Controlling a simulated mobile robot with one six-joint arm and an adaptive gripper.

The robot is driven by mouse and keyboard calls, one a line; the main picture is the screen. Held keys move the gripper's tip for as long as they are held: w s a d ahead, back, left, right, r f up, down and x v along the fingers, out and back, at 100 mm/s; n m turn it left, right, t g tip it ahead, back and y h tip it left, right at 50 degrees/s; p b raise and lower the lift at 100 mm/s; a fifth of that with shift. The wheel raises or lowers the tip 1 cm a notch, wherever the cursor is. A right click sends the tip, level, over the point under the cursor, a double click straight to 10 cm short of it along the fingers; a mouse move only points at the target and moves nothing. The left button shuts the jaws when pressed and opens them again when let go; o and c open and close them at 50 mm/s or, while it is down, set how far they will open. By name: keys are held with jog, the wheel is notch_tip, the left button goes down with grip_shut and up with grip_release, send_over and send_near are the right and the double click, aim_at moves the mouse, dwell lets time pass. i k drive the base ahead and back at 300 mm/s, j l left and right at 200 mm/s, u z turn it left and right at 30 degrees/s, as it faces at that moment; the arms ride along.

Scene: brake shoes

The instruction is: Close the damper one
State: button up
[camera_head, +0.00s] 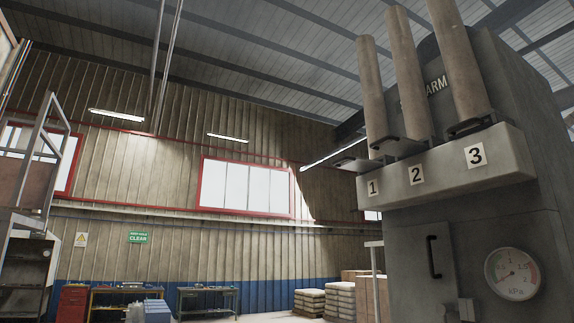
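Damper one (357,164) is a flat dark plate with a handle at the foot of the leftmost pipe (373,85), above the label 1 (374,188). Its plate sticks out to the left of the pipe. Damper two (398,147) is at the foot of the middle pipe, above the label 2 (416,174). Damper three (471,125) is at the foot of the right pipe, above the label 3 (475,155). How far each plate sits inside its pipe is hard to tell. My gripper is not in view.
The grey machine (455,240) fills the right side, with a black door handle (433,257) and a kPa gauge (512,274) on its front. Stacked sacks (340,299), workbenches (206,300) and a red cabinet (72,303) stand along the far wall.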

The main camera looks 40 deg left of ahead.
aim_at(361, 164)
jog(key=u, duration=1.35)
jog(key=i+j+u, duration=0.1)
jog(key=i, duration=0.3)
